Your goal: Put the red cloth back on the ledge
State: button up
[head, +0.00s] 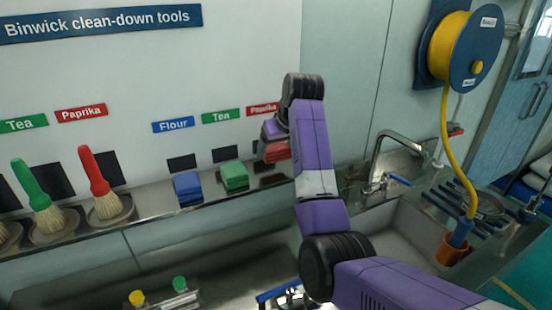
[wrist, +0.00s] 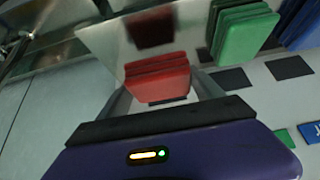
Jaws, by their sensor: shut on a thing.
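The red cloth (head: 277,152) is a folded stack, held at the right end of the cloth row, under the red Paprika label. In the wrist view the red cloth (wrist: 157,76) sits between the two fingers of my gripper (wrist: 158,88). In the head view my gripper (head: 274,136) is shut on it, partly hidden by my arm. The steel ledge (head: 140,212) runs along the wall. The cloth appears a little above the ledge, with a dark red reflection apart from it in the wrist view.
A green cloth (head: 234,176) and a blue cloth (head: 188,188) lie on the ledge to the left. Green-handled (head: 32,186) and red-handled (head: 94,172) brushes stand farther left. A tap (head: 385,160) and sink (head: 400,232) are at right, below a yellow hose reel (head: 452,48).

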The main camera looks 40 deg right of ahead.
aim_at(276, 161)
jog(key=shift+f+p, duration=0.45)
jog(key=shift+f, duration=1.55)
jog(key=shift+f, duration=0.15)
jog(key=o, duration=1.3)
jog(key=b+v, duration=0.1)
jog(key=v, duration=1)
jog(key=shift+w+b, duration=0.2)
jog(key=shift+b, duration=0.15)
jog(key=shift+p+v, duration=0.5)
jog(key=shift+v, duration=0.25)
